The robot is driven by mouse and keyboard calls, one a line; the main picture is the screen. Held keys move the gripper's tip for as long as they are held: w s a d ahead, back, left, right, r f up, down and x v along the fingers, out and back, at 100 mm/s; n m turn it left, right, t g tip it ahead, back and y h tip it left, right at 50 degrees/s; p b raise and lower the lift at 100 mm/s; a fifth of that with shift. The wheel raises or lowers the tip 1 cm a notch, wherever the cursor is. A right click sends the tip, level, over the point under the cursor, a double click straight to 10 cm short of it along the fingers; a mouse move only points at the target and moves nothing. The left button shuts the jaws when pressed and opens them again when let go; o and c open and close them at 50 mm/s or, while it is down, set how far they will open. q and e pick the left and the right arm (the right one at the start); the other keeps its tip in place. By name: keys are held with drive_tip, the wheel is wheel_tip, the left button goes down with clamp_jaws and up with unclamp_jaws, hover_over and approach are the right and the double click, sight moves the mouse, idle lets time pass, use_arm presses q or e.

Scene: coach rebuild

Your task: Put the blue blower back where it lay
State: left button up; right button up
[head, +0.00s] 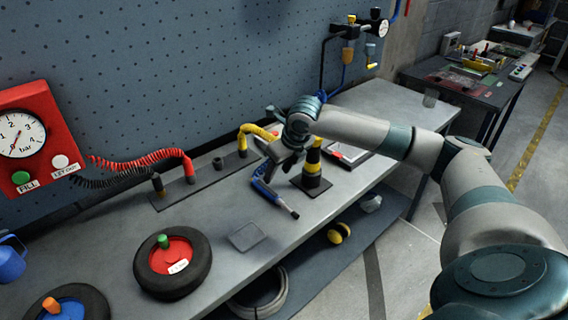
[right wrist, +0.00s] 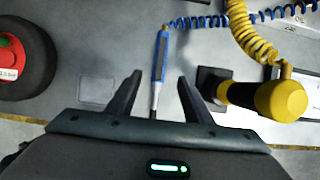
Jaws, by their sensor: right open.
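The blue blower (head: 265,190) has a grey nozzle with a dark tip and appears to lie on the grey bench (head: 215,285). It also shows in the right wrist view (right wrist: 161,55), with its blue coiled hose leading off to the upper right. My right gripper (head: 278,168) is open above the blower, and its fingers hide part of it in the head view. In the right wrist view the blower runs between the two spread fingers, with a gap on both sides. A flat grey square (head: 246,236) lies bare on the bench nearby. My left gripper is not in view.
A yellow-and-black upright tool (head: 312,172) on a dark base stands close right of the gripper. A yellow coiled hose (right wrist: 250,38) runs near it. A wheel with a red hub (head: 172,264) lies front left. A red gauge box (head: 30,135) hangs on the wall.

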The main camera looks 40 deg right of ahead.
drive_tip(key=shift+b+v, duration=0.45)
drive_tip(key=shift+v, duration=2.5)
drive_tip(key=shift+s, duration=0.15)
